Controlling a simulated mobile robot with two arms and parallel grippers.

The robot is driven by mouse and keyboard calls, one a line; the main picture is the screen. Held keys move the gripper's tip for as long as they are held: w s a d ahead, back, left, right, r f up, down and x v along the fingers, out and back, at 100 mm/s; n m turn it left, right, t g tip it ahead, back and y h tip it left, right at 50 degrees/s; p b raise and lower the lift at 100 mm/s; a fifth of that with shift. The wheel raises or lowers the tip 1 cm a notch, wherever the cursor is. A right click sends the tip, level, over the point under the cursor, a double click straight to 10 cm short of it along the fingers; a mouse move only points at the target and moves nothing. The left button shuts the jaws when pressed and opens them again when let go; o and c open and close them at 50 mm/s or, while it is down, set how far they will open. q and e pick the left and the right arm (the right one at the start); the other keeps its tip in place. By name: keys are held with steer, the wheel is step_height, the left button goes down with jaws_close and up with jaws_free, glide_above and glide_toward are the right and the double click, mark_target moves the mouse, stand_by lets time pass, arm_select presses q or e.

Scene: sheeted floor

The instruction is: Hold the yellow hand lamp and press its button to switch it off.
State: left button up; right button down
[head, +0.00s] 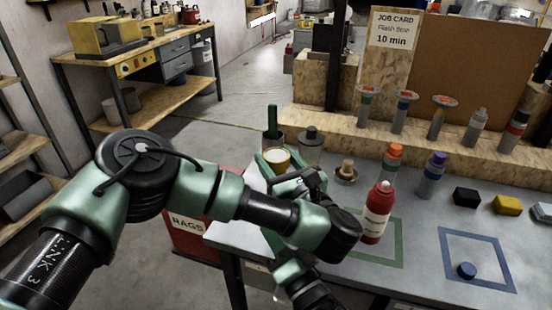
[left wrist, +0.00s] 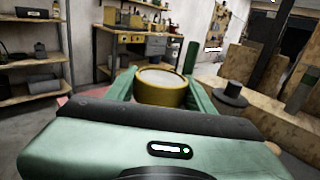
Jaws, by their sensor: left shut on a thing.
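The yellow hand lamp (head: 277,160) is at the back left of the grey bench in the head view, its pale round face turned up. My left gripper (head: 279,167) is shut on it. In the left wrist view the lamp (left wrist: 161,92) sits between the two green fingers of my left gripper (left wrist: 160,90), with its pale top and yellow rim showing. My left arm hides part of the lamp's body in the head view. I cannot make out its button, nor tell whether it is lit. My right gripper is not in view.
Several bottles and blocks line the bench's back.

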arm_select(q)
steer(key=o, duration=1.6)
